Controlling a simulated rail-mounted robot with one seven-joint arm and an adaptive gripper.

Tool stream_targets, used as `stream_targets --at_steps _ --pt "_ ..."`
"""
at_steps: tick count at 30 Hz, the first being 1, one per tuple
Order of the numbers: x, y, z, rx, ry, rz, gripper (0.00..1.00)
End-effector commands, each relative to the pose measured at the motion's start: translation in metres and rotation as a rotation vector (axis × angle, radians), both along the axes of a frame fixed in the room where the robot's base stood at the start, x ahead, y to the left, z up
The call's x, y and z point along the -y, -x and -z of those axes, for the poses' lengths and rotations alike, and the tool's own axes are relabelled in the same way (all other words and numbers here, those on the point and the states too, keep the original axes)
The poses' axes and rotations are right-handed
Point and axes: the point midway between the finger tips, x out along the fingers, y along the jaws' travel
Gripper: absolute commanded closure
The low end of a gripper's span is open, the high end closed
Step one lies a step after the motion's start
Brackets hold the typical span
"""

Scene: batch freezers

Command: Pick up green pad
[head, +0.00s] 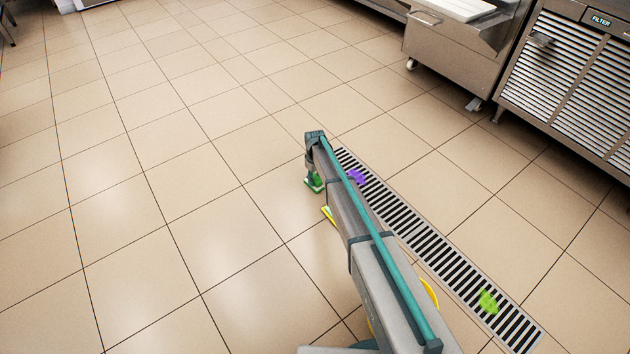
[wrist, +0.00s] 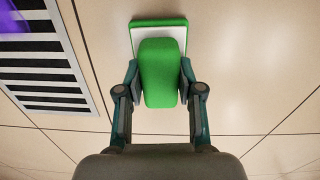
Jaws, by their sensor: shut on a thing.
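The green pad (head: 314,184) is a flat green and white piece with a raised green grip block on top. It is low near the tile floor, left of the drain grate. In the wrist view the pad's green block (wrist: 159,72) is between the fingers of my gripper (wrist: 160,88), which are closed on its two sides. The white and green base (wrist: 158,24) shows beyond the block. In the head view my gripper (head: 312,175) is at the end of my arm, partly hidden by it. I cannot tell whether the pad touches the floor.
A slotted floor drain (head: 440,250) runs diagonally beside my arm, with a purple splash (head: 357,177) and a lime green splash (head: 488,301) on it. A yellow item (head: 328,214) is partly hidden by my arm. Steel machines (head: 465,55) stand upper right. The floor at left is clear.

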Motion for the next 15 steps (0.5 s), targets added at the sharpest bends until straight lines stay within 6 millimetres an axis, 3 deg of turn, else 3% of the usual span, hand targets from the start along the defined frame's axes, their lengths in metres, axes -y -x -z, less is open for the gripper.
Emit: stream_targets --at_steps 8,13,15 --pt "0.0 0.0 -0.015 0.0 0.0 0.0 1.0" --pt "0.0 0.0 -0.038 0.001 -0.001 0.0 1.0" --pt "0.006 0.013 -0.05 0.0 0.0 0.0 1.0"
